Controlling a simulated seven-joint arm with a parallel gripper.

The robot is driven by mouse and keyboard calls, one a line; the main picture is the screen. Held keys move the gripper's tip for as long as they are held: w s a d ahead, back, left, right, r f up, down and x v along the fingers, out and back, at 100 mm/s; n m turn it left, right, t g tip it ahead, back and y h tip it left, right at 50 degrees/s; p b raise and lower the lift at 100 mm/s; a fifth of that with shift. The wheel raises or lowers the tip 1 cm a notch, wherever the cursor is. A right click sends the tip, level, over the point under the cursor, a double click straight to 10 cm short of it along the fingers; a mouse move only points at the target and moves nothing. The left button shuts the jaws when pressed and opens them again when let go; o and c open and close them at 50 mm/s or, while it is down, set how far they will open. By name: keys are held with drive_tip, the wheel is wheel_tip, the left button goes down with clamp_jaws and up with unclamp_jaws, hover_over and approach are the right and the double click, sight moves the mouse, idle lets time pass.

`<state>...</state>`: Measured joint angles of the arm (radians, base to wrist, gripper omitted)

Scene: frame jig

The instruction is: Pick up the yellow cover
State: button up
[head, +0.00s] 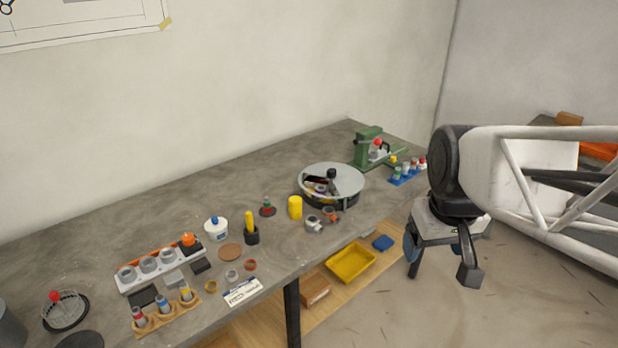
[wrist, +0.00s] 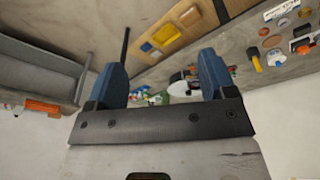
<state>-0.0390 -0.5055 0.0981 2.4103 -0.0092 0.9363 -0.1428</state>
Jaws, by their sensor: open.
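A yellow cylinder (head: 295,207), which looks like the yellow cover, stands upright on the grey workbench (head: 130,238), just left of a round grey-rimmed bowl (head: 328,177). My gripper (head: 441,272) hangs out over the floor, beyond the bench's front edge, well to the right of the cylinder. Its two blue-sided fingers are apart with nothing between them, as the wrist view (wrist: 160,75) also shows. A yellow upright piece (wrist: 256,62) at the right of the wrist view may be the same cylinder; I cannot be sure.
Small grey and orange parts (head: 314,222) lie close in front of the cylinder. A black holder with a yellow handle (head: 251,235) stands to its left. A green press (head: 368,148) and a blue rack (head: 404,178) are at right. A yellow tray (head: 350,263) sits on the lower shelf.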

drive_tip(key=w+a+n, duration=0.2)
drive_tip(key=w, duration=0.4)
drive_tip(key=w+a+n, duration=0.2)
drive_tip(key=w+a, duration=0.1)
drive_tip(key=w, duration=0.4)
drive_tip(key=n+g, duration=0.2)
drive_tip(key=n, duration=1)
hover_over(294, 199)
wheel_tip(294, 199, down, 20)
drive_tip(key=shift+f, duration=0.35)
drive_tip(key=shift+f, duration=1.3)
